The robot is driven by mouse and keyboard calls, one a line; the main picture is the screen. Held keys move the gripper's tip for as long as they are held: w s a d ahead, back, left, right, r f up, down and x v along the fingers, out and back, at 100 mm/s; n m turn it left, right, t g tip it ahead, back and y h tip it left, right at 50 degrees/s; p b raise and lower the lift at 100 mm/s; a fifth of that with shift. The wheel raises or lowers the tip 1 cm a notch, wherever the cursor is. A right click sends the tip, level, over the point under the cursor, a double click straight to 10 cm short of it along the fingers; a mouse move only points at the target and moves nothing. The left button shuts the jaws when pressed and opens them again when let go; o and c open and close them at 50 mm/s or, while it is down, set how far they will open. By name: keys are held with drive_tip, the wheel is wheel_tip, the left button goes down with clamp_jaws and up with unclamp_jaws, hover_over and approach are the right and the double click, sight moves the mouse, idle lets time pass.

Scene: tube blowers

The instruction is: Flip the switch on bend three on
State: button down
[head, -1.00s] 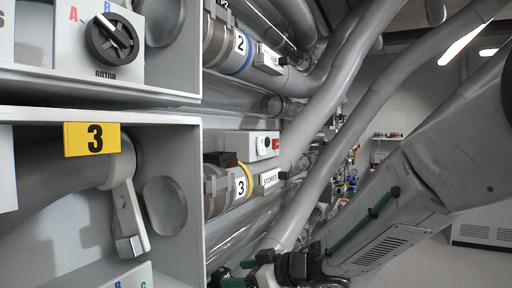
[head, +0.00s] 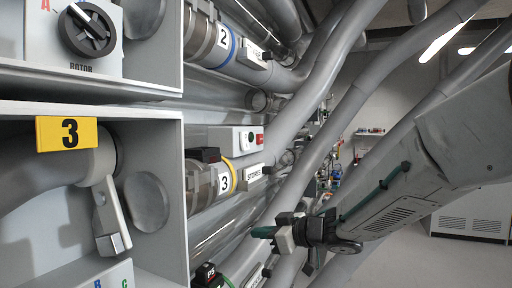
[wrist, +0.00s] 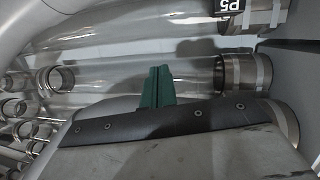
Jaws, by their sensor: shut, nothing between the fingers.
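Thick grey pipes (head: 320,80) run diagonally behind and above my gripper. A STORES label (head: 254,172) sits beside the collar. A rotor dial (head: 90,30) is upper left. Open floor lies right.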

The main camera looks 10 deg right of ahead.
sight(247, 148)
drive_tip(key=w+d+r+n+t, duration=0.15)
drive_tip(key=d+r+n, duration=0.25)
drive_tip(key=d+r, duration=0.6)
drive_tip(key=s+r+n+g+y, duration=0.2)
drive_tip(key=s+r+n, duration=0.4)
drive_tip(key=r+n, duration=0.7)
drive_tip(key=shift+d+n+y, duration=0.45)
drive_tip(key=shift+n+y, duration=0.05)
drive_tip(key=shift+n, duration=0.3)
drive_tip(key=shift+g, duration=0.25)
drive_tip(key=x, duration=1.4)
